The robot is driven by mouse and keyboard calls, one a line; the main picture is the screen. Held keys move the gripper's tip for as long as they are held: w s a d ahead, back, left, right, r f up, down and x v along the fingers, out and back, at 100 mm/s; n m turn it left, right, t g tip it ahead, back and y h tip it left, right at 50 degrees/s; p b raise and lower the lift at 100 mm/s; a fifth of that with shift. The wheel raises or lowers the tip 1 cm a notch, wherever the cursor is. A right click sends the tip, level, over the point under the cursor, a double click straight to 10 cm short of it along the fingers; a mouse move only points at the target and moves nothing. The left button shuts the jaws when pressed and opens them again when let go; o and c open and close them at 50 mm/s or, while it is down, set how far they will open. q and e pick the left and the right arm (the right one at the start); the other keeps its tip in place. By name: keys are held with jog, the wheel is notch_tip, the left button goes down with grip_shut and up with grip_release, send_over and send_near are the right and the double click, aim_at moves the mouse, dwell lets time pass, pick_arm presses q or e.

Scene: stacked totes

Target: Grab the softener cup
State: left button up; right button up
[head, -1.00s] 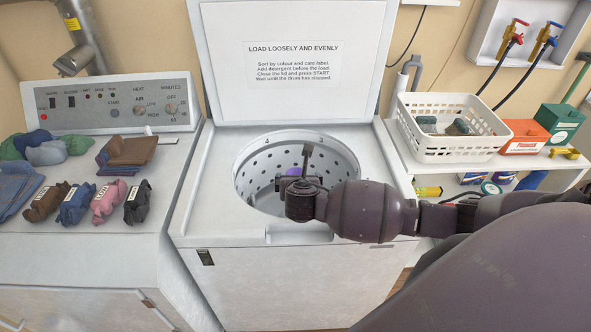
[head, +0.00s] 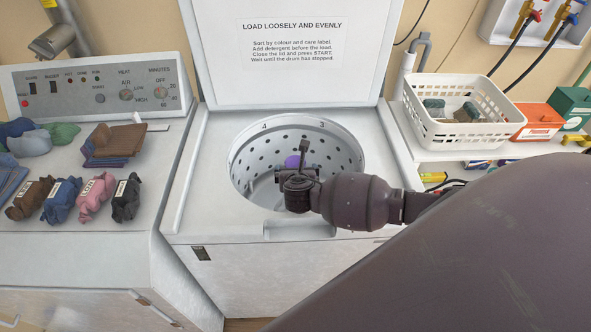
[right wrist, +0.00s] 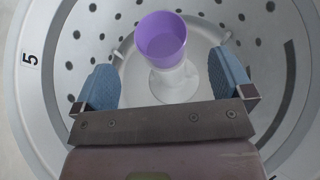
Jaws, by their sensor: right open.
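The softener cup (right wrist: 162,38) is a purple cup on top of the white post (right wrist: 175,84) at the centre of the washer drum. In the head view only a bit of the purple cup (head: 293,161) shows behind my right gripper. My right gripper (right wrist: 166,78) is over the drum opening with its two blue-padded fingers wide apart. The cup lies beyond the fingertips, roughly centred between them, and nothing is held. In the head view my right wrist (head: 298,188) hides the fingers and much of the drum's middle. My left gripper is not in view.
The perforated drum wall (head: 338,150) surrounds the gripper. The washer's lid (head: 292,85) stands open behind. A dryer top (head: 150,165) with folded and rolled clothes is at left. A white basket (head: 466,112) and boxes sit on a shelf at right.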

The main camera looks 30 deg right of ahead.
aim_at(295, 160)
jog(key=shift+b+x, duration=0.4)
jog(key=shift+x, duration=3.4)
jog(key=shift+c, duration=0.4)
jog(key=c, duration=0.9)
jog(key=shift+r, duration=0.1)
jog(key=shift+c, duration=0.2)
